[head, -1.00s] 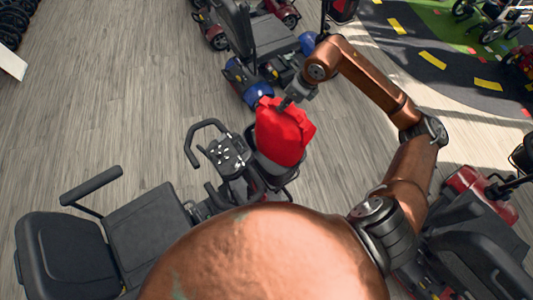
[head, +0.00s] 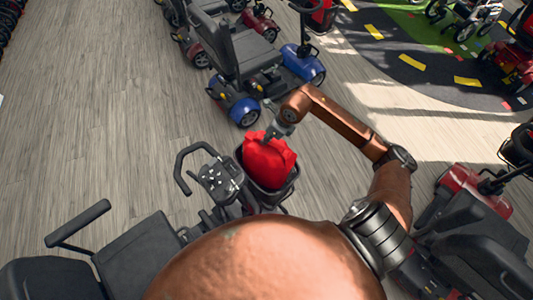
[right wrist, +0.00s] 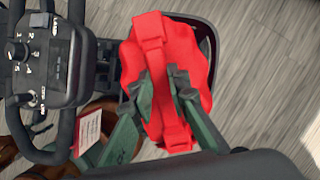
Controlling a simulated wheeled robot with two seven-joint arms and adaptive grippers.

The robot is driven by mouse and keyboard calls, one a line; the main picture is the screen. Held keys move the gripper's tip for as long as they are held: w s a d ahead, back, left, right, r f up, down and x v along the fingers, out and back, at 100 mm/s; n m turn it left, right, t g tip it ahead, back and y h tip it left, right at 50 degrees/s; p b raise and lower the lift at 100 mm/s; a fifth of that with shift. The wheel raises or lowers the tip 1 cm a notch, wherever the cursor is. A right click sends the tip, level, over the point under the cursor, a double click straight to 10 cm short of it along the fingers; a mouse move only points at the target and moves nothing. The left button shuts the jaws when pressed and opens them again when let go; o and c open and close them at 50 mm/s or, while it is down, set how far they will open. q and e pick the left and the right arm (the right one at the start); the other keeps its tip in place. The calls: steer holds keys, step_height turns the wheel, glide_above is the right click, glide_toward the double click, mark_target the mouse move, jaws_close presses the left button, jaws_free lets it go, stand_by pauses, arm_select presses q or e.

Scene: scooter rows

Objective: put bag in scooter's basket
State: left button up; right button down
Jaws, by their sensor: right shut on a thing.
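The red bag (head: 268,160) sits in the mouth of the scooter's dark basket (head: 284,190), its top standing above the rim. In the right wrist view the red bag (right wrist: 150,60) fills most of the basket (right wrist: 212,50), whose rim shows at the right. My right gripper (head: 272,134) is at the top of the bag; in the right wrist view its green fingers (right wrist: 165,88) are shut on the bag's strap. The bag's underside is hidden inside the basket. My left gripper is not in view.
The scooter's handlebar and control panel (head: 218,178) stand left of the basket, with its seat (head: 140,255) at lower left. A blue scooter (head: 240,105) stands beyond the basket, and a red one (head: 470,195) at the right. Open wooden floor lies at left.

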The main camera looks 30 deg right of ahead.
mark_target(274, 144)
step_height(274, 144, down, 10)
steer(key=shift+r, duration=0.2)
stand_by(0.3)
steer(key=c, duration=1.8)
jaws_free()
steer(key=shift+f, duration=0.1)
steer(key=shift+c, duration=0.2)
steer(key=v, duration=1.2)
